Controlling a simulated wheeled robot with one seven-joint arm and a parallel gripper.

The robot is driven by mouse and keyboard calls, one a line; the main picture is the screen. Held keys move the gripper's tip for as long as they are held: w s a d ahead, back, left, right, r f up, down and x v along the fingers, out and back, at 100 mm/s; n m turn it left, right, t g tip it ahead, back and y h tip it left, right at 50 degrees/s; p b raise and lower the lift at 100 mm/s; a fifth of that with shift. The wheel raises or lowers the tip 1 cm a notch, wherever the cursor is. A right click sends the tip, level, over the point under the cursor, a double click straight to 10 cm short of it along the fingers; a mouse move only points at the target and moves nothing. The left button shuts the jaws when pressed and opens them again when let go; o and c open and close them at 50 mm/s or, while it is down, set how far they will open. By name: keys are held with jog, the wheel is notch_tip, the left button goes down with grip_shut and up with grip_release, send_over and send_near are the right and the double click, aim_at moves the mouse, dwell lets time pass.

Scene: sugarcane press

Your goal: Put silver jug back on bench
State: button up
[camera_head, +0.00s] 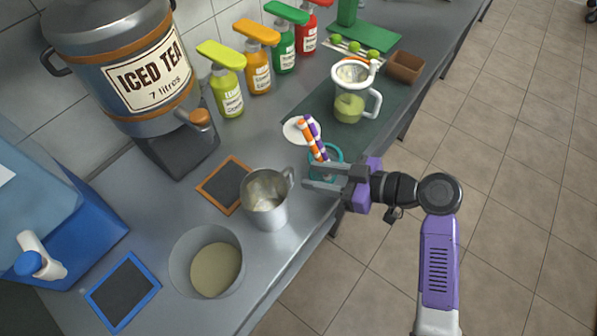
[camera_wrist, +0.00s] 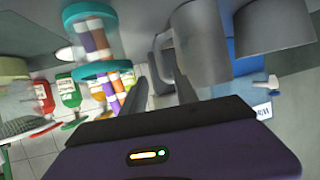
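The silver jug (camera_head: 264,205) stands upright on the grey metal bench (camera_head: 210,215), near its front edge, with its handle toward my gripper. It also shows in the wrist view (camera_wrist: 203,45). My gripper (camera_head: 308,175) is just to the right of the handle, its two fingers apart with nothing seen held. In the wrist view the fingers (camera_wrist: 160,92) point toward the handle (camera_wrist: 158,58), which lies roughly in line with the gap between them. Whether a finger touches the handle cannot be told.
A teal-rimmed cup with striped straws (camera_head: 313,140) is close behind my gripper. A grey pot (camera_head: 180,265) stands left of the jug. A dark framed mat (camera_head: 226,185), the iced tea dispenser (camera_head: 130,70) and a white-handled juicer (camera_head: 350,90) are nearby.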

jog(key=shift+v, duration=1.05)
jog(key=s+d+f+m+t+h, duration=0.2)
jog(key=s+d+f+m+h, duration=0.3)
jog(key=s, duration=0.3)
jog(key=s+d+f+m+t+h, duration=0.3)
jog(key=s+d+f+m+h, duration=0.15)
jog(key=s+f, duration=0.2)
jog(key=s+d+r+m+t+h, duration=0.1)
jog(key=s+d+r+t, duration=0.1)
jog(key=s+r, duration=0.6)
jog(key=s+d+r+m+t+h, duration=0.2)
jog(key=s+r, duration=0.7)
